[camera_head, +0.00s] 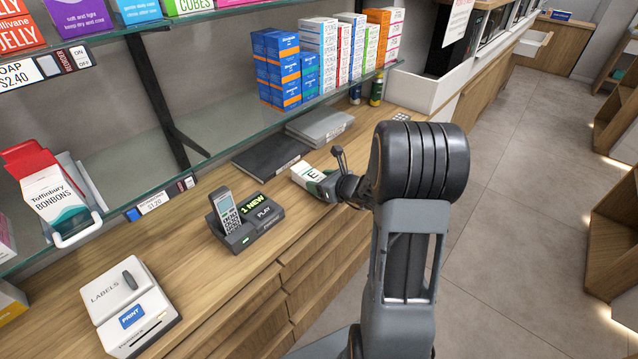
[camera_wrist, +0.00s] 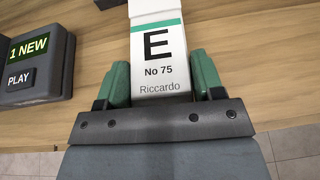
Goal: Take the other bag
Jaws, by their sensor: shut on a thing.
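A white bag (camera_wrist: 158,58) with a green stripe, a large letter "E", "No 75" and "Riccardo" fills the upper middle of the wrist view. My gripper (camera_wrist: 160,85) is shut on it, with one green finger on each side of its lower part. In the head view the bag (camera_head: 309,176) shows as a small white shape at the end of my arm, over the wooden counter (camera_head: 235,176). My gripper (camera_head: 326,186) is partly hidden by my arm there. I cannot tell whether the bag touches the counter.
A phone on an answering machine (camera_head: 246,218) showing "1 NEW" stands left of the bag. A label printer (camera_head: 130,310) is at the front left. A dark folder (camera_head: 268,155) and a grey one (camera_head: 320,127) lie behind. Glass shelves hold boxes (camera_head: 277,70). Floor is clear at right.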

